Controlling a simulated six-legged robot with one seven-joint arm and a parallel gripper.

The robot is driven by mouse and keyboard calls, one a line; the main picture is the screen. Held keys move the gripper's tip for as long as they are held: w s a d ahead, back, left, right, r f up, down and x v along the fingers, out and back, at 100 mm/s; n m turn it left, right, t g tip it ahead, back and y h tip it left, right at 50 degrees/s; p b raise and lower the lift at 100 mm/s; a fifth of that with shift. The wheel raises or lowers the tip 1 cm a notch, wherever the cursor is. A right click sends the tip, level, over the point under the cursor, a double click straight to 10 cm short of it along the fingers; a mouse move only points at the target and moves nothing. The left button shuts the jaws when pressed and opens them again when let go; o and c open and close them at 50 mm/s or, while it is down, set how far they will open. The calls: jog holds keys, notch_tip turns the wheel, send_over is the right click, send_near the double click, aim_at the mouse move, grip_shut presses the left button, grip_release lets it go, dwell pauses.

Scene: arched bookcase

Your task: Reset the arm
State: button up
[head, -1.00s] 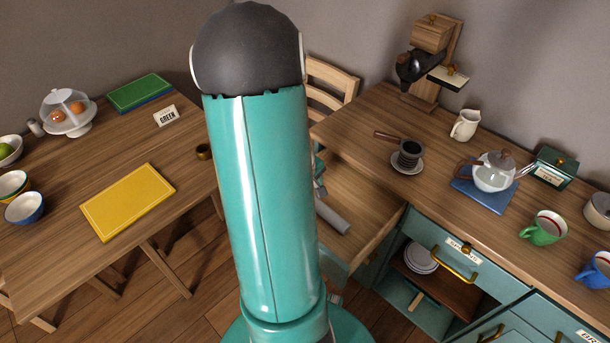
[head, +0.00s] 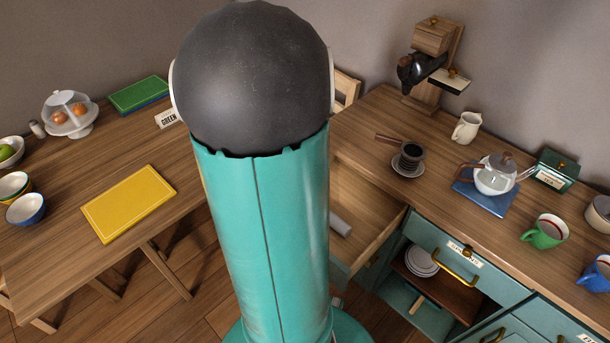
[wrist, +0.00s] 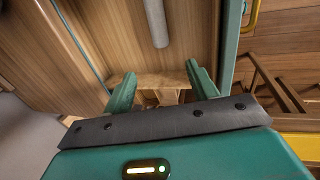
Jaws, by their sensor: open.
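My gripper (wrist: 161,92) shows in the wrist view with its two teal fingers spread apart and nothing between them. It is open over or close to the open wooden drawer (wrist: 110,30). A grey cylinder (wrist: 156,22) lies in the drawer beyond the fingertips. In the head view my teal arm with its dark rounded joint stands in the middle and hides the gripper. The drawer (head: 365,205) is pulled out of the right counter, and the grey cylinder (head: 340,223) shows partly beside my arm.
The left table (head: 75,170) holds a yellow board (head: 128,203) and bowls. A chair (head: 346,85) stands behind my arm.

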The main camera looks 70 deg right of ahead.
jog(key=shift+w, duration=0.1)
dwell(0.3)
jog(key=w+a+r+n+t, duration=0.1)
jog(key=w+a+r+t, duration=0.1)
jog(key=w+a+r, duration=0.6)
jog(key=w+a+r+n+t, duration=0.1)
jog(key=w+a+r+t, duration=0.15)
jog(key=w+a, duration=0.55)
jog(key=s+a+r+n+t+y, duration=0.1)
jog(key=a+r, duration=0.3)
jog(key=a, duration=0.7)
jog(key=s+a+r+n+t+y, duration=0.1)
jog(key=a+r, duration=0.3)
jog(key=a, duration=0.8)
jog(key=shift+s+r+n+y, duration=0.2)
jog(key=shift+s+n+y, duration=0.1)
jog(key=shift+s+y, duration=0.15)
jog(key=c, duration=0.5)
jog(key=shift+d, duration=0.15)
